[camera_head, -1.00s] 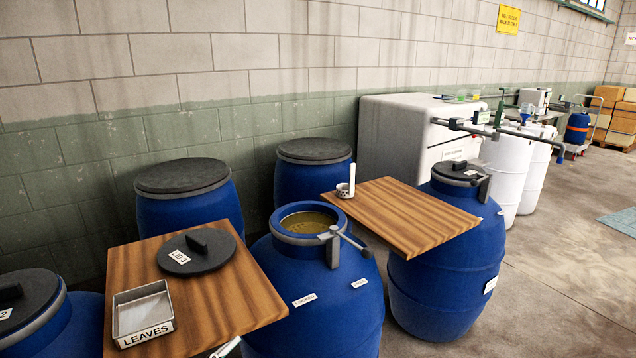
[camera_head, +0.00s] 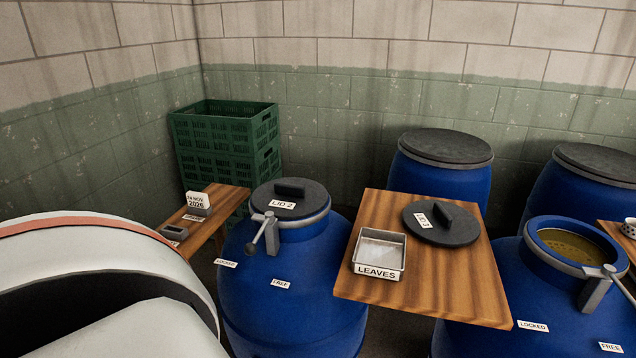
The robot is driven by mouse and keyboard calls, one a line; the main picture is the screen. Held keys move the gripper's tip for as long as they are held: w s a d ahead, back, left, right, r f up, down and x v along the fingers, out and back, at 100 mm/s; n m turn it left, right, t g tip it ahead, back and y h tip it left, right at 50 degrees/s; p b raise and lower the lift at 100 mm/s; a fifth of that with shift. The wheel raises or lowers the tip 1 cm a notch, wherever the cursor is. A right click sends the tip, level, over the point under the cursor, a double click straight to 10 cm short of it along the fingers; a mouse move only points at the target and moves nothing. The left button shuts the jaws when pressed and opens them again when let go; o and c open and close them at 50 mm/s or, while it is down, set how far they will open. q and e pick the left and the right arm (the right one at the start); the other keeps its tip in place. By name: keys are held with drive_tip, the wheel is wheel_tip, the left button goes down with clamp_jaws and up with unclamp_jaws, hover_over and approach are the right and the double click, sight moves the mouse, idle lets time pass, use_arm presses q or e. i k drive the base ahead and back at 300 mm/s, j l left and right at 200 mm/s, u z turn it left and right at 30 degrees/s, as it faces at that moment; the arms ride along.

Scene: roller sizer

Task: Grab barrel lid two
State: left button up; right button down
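Barrel lid two, a dark grey round lid labelled "LID 2" (camera_head: 288,198) with a raised bar handle, sits on top of a blue barrel (camera_head: 290,295) left of centre. A clamp ring with a lever (camera_head: 262,230) is at the front left of its rim. Labels reading "LOCKED" and "FREE" are on the barrel below; the lever hangs near them, and I cannot tell its exact setting. A white and grey rounded body, likely part of my arm, fills the lower left corner. Neither gripper is in view.
A wooden board (camera_head: 455,285) to the right holds a "LEAVES" tray (camera_head: 380,252) and another loose dark lid (camera_head: 441,223). An open barrel (camera_head: 540,310) stands at the right. Green crates (camera_head: 225,140) and a small wooden table (camera_head: 222,196) stand at the left.

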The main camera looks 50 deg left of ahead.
sight(289, 197)
drive_tip(key=u, duration=1.7)
